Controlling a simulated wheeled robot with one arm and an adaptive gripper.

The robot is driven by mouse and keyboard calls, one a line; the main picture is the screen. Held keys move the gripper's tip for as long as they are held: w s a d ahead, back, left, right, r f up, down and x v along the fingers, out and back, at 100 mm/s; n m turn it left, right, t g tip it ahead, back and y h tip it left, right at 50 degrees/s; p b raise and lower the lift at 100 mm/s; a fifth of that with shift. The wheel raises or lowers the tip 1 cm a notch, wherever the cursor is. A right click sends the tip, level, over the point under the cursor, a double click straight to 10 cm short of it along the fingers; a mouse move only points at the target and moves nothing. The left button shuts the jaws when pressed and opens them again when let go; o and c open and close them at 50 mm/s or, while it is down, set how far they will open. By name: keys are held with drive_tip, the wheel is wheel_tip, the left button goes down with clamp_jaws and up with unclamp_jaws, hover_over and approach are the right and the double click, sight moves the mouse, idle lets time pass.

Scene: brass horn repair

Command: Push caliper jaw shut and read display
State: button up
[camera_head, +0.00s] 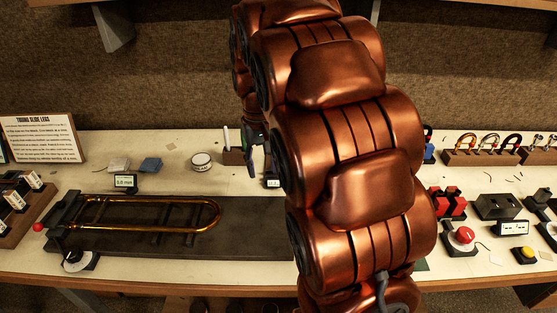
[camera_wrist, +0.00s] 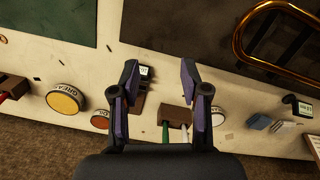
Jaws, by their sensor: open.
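My gripper (camera_head: 257,152) is open and empty above the back middle of the bench, pointing down. In the wrist view its two fingers (camera_wrist: 160,75) are spread apart. A small dark device with a pale display (camera_wrist: 145,72) lies behind the left finger in that view. The display also shows low beside my arm in the head view (camera_head: 272,183), mostly hidden. I cannot tell for sure that it is the caliper, and its jaws and reading are not legible. Another display (camera_head: 125,181), reading about 0.0 mm, stands behind the brass slide (camera_head: 150,213).
A wooden block (camera_wrist: 172,117) with green and white handles stands near the right finger in the wrist view. Round tins (camera_wrist: 66,99) are to its left. A dark mat (camera_head: 250,220) lies in front. My arm hides the bench's middle.

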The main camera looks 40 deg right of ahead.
drive_tip(key=shift+m+t, duration=0.3)
drive_tip(key=shift+m, duration=0.4)
drive_tip(key=w+d+f, duration=0.1)
drive_tip(key=w+d, duration=0.2)
drive_tip(key=d, duration=0.1)
drive_tip(key=w+d+f, duration=0.1)
drive_tip(key=w+d, duration=0.2)
drive_tip(key=d, duration=0.1)
drive_tip(key=w+d+f, duration=0.1)
drive_tip(key=w+d, duration=0.2)
drive_tip(key=d, duration=0.1)
drive_tip(key=shift+w+d, duration=0.1)
drive_tip(key=shift+w, duration=0.25)
drive_tip(key=shift+f+p, duration=0.85)
drive_tip(key=shift+f, duration=3.05)
drive_tip(key=shift+c, duration=0.4)
clamp_jaws()
